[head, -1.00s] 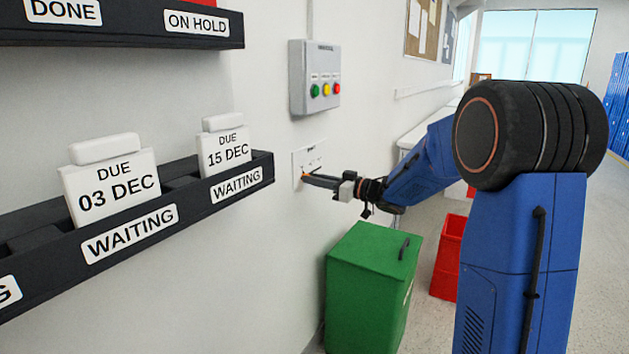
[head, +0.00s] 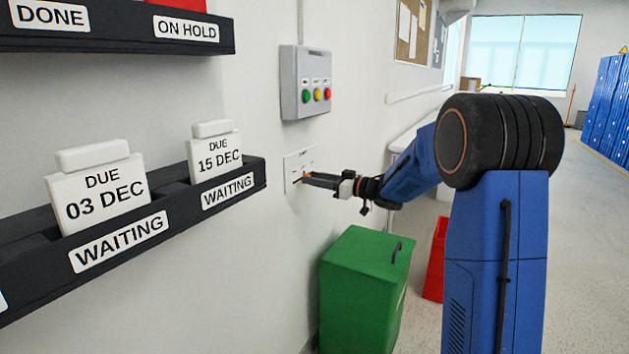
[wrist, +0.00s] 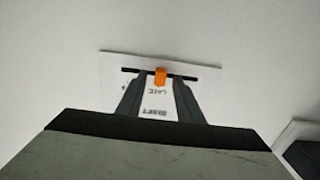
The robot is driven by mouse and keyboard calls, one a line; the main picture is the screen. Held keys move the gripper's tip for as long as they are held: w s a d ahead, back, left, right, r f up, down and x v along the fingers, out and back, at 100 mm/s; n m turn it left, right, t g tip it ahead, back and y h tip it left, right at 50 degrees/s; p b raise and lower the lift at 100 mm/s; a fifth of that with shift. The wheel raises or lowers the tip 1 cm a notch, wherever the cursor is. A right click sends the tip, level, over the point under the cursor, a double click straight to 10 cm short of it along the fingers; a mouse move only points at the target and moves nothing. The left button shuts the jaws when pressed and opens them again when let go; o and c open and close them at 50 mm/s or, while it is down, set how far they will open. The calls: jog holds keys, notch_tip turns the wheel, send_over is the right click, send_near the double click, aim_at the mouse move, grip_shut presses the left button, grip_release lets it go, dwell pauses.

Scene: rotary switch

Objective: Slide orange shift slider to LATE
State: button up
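The orange slider (wrist: 160,76) sits in a black horizontal slot on a white wall plate (wrist: 205,72). In the wrist view the plate's print is upside down; the word LATE (wrist: 158,91) lies directly below the slider, with SHIFT further down. My gripper (wrist: 159,78) has its two dark fingers on either side of the slider, with a small gap visible on each side. Slot shows beyond both fingers. In the head view the slider (head: 307,174) is a small orange spot at my gripper's tips (head: 309,179), in front of the plate (head: 292,161).
A grey box with green, yellow and red buttons (head: 309,84) hangs above the plate. A black rack with WAITING cards (head: 120,243) juts from the wall at left. A green bin (head: 364,290) stands below my arm, with a red bin (head: 435,262) behind it.

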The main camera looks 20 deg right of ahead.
jog(key=v, duration=1.7)
jog(key=shift+s, duration=0.2)
jog(key=shift+d, duration=0.15)
jog(key=shift+r, duration=0.1)
